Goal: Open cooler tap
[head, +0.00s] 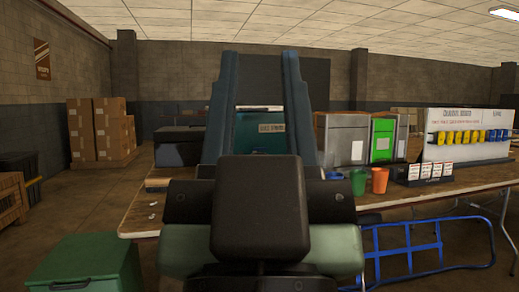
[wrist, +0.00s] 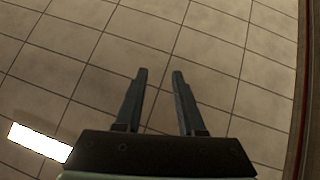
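My gripper (head: 263,56) stands upright in the middle of the head view, with its two fingers pointing up and apart and nothing between them. It is also open and empty in the wrist view (wrist: 159,74). A teal box (head: 250,145) with a small label shows between the fingers, on the table behind; it may be the cooler. My gripper and wrist hide much of it. No tap can be made out in either view.
A long table (head: 415,194) crosses the view. On it are a grey bin (head: 343,140), a green-fronted bin (head: 383,140), a green cup (head: 358,182), an orange cup (head: 379,180) and a display board (head: 470,120). A green chest (head: 85,268) and blue frame (head: 425,250) stand in front.

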